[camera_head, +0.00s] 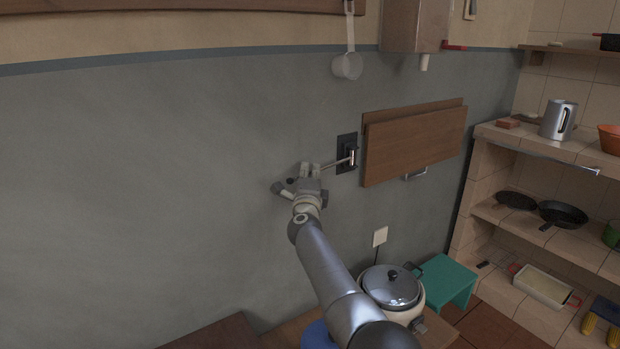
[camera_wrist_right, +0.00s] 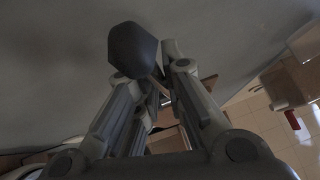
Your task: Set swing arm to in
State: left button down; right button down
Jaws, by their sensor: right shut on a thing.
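The swing arm (camera_head: 337,162) is a thin pale metal rod on a dark wall plate (camera_head: 345,141). It reaches out from the plate to the left, towards my right gripper. My right gripper (camera_head: 309,170) is shut on the rod near its outer end, close to the grey wall. In the right wrist view, a dark faceted knob (camera_wrist_right: 133,48) shows at the fingertips of the right gripper (camera_wrist_right: 150,68). The fingers hide much of the rod there. My left gripper is out of view.
A folded wooden board (camera_head: 415,140) hangs on the wall just right of the plate. A ladle (camera_head: 347,66) hangs above. The wall to the left is bare.

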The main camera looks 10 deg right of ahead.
jog(key=shift+w+a+f+h, duration=0.15)
jog(key=shift+w+a+h, duration=0.1)
jog(key=shift+h, duration=0.15)
jog(key=shift+w, duration=0.1)
jog(key=c, duration=1.5)
grip_release()
